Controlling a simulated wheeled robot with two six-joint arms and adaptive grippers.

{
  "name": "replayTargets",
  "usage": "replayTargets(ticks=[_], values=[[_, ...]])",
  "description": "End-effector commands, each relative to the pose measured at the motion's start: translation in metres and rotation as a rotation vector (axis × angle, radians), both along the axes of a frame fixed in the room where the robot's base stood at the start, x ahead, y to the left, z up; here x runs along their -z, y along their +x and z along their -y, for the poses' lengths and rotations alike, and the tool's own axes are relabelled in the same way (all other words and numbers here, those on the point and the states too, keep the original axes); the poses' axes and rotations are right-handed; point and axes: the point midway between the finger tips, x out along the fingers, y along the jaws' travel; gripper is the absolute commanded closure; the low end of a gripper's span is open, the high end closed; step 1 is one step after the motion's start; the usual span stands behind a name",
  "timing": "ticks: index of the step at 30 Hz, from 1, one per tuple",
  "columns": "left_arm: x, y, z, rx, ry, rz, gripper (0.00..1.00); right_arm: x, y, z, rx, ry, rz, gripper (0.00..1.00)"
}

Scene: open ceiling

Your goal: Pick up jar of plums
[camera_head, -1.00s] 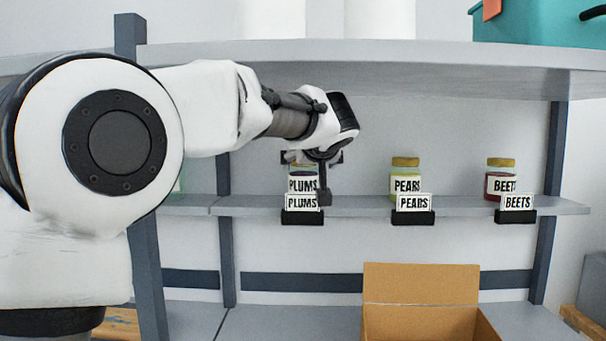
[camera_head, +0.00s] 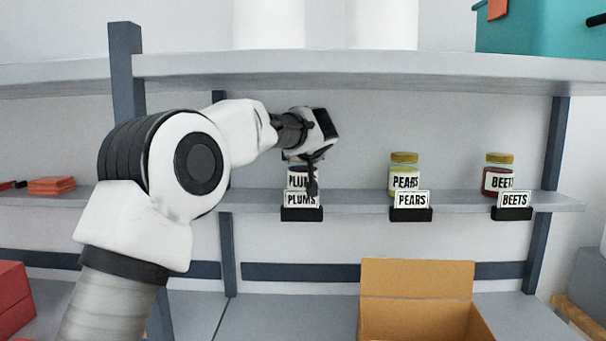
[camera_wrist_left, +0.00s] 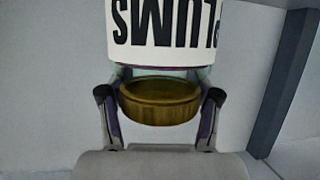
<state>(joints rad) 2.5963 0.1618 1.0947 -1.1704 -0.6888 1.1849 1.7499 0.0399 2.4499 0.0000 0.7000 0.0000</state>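The jar of plums (camera_head: 297,181) stands upright on the middle shelf, behind a PLUMS name card (camera_head: 300,199). In the head view its top is hidden by my left gripper (camera_head: 304,172), which comes down over it from above. One dark finger covers the right part of its label. In the left wrist view the jar's white label (camera_wrist_left: 165,35) appears upside down, with its gold-brown lid (camera_wrist_left: 160,102) between the two fingers of my left gripper (camera_wrist_left: 160,95). The fingers are very close to the jar's sides; whether they press on it is unclear. My right gripper is not in view.
A jar of pears (camera_head: 404,175) and a jar of beets (camera_head: 498,175) stand to the right on the same shelf (camera_head: 355,203), with free room between. The upper shelf (camera_head: 400,66) runs above my arm. An open cardboard box (camera_head: 415,280) stands below.

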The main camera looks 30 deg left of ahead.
Motion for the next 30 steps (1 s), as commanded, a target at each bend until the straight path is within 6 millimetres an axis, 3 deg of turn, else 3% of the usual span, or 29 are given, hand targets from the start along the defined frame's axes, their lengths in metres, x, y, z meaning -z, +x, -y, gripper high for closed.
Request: replayTargets(ticks=[1,3,4,13,18,21,30], values=[[0.001,0.0,0.0,0.0,-0.001,-0.001,0.71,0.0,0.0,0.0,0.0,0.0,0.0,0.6],[0.001,0.0,0.0,0.0,-0.001,-0.001,0.96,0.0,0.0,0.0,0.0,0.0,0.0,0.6],[0.001,0.0,0.0,0.0,-0.001,-0.001,1.0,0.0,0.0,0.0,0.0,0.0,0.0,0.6],[-0.003,0.0,0.0,0.0,-0.001,0.001,1.0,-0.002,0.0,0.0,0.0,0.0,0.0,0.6],[-0.02,0.0,0.0,-0.001,0.001,0.003,1.0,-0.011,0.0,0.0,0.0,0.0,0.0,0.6],[-0.008,-0.016,-0.006,-0.002,-0.001,0.005,1.0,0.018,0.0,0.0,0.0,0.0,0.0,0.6],[-0.006,-0.081,-0.03,-0.001,-0.001,0.006,1.0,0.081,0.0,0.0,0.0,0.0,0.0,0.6]])
